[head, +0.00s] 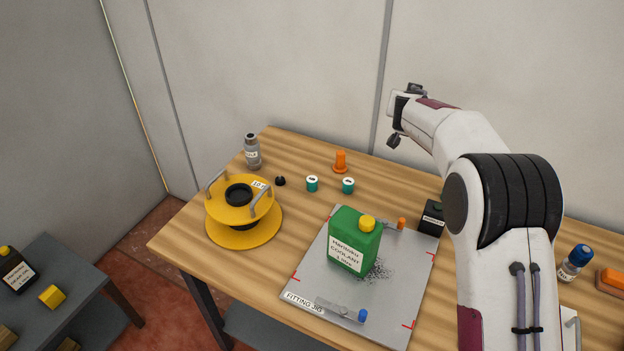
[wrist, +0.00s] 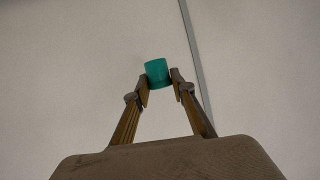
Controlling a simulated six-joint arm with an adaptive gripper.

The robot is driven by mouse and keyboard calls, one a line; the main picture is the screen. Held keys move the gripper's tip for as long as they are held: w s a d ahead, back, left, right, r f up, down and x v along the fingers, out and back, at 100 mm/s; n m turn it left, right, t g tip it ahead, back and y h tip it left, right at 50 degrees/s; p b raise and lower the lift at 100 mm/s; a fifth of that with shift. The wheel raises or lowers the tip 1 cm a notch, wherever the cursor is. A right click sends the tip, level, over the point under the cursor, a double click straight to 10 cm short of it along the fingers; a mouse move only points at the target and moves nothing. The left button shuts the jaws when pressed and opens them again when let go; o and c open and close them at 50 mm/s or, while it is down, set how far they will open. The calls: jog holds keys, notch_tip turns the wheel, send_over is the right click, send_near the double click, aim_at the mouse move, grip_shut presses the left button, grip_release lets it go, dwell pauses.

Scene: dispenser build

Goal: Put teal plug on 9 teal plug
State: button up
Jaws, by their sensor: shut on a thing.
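My gripper (head: 396,116) is raised high at the wall side, well above the table. In the wrist view my gripper (wrist: 161,85) is shut on a teal plug (wrist: 157,70), held at the fingertips against the bare wall. I cannot make out the held plug in the head view. Two more teal pieces with white, marked tops stand apart on the table: a left teal plug (head: 312,184) and a right teal plug (head: 348,185). Their marks are too small to read.
A green coolant jug (head: 347,255) with a yellow cap stands on the grey fitting jig (head: 305,282), with dark grains beside it. A yellow reel (head: 225,232), an orange plug (head: 340,162), a grey bottle (head: 253,153) and a black box (head: 432,218) surround the teal pieces.

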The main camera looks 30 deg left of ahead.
jog(key=s+a, duration=0.7)
jog(key=a, duration=0.4)
send_over(311, 182)
notch_tip(311, 182, down, 10)
jog(key=r, duration=0.1)
jog(key=shift+f, duration=0.75)
jog(key=shift+f, duration=3.1)
jog(key=shift+f, duration=1.85)
jog(key=shift+f, duration=0.15)
